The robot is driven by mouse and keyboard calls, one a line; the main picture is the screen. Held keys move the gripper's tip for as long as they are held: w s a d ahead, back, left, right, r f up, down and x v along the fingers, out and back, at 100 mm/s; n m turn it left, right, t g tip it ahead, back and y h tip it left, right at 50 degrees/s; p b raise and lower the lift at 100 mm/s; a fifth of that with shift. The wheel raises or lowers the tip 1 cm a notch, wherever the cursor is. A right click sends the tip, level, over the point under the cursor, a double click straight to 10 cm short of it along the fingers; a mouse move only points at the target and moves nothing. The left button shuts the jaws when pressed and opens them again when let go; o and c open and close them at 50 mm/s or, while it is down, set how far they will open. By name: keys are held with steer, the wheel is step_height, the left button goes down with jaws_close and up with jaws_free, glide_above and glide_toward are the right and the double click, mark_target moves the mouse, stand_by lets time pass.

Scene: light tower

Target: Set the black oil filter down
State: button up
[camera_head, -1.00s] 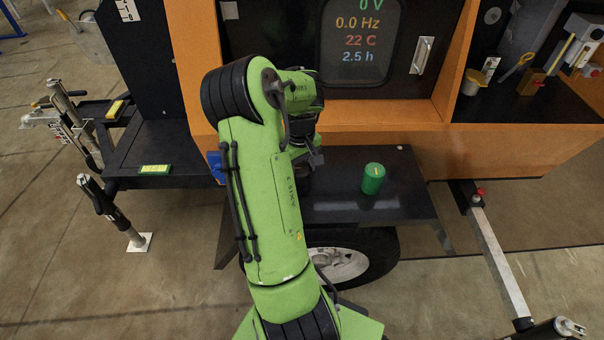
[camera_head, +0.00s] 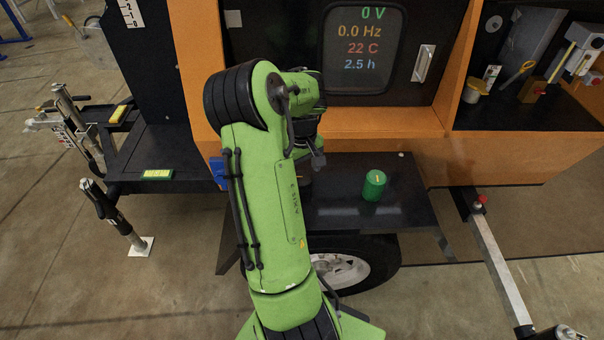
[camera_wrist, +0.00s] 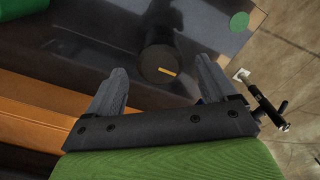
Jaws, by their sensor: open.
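The black oil filter (camera_wrist: 160,62) shows in the wrist view as a dark cylinder with a yellow mark on its end. It appears to stand on the dark shelf (camera_head: 335,210). My gripper (camera_wrist: 162,86) is open, with one finger on each side of the filter's near end and visible gaps between. In the head view my arm hides most of the filter and my fingers, so contact there cannot be told.
A metal bar (camera_head: 500,255) extends at the right. The shelf's front right is clear.

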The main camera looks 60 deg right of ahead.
step_height(320, 180, up, 10)
steer(key=p, duration=0.3)
steer(key=w+a+r+n+t, duration=0.15)
steer(key=w+a+r, duration=0.25)
steer(key=a, duration=0.5)
steer(key=w+a+r+n+t, duration=0.15)
steer(key=w+a+r, duration=0.35)
steer(key=a, duration=0.5)
steer(key=s+a+n+t, duration=0.1)
steer(key=s+a, duration=0.4)
steer(key=a, duration=0.3)
steer(key=s+a+r+n+t, duration=0.1)
steer(key=s+a, duration=0.3)
steer(key=a, duration=0.5)
steer(key=shift+s+a+r+n+t, duration=0.15)
steer(key=shift+s+a+n+t, duration=0.15)
steer(key=shift+s+n, duration=0.1)
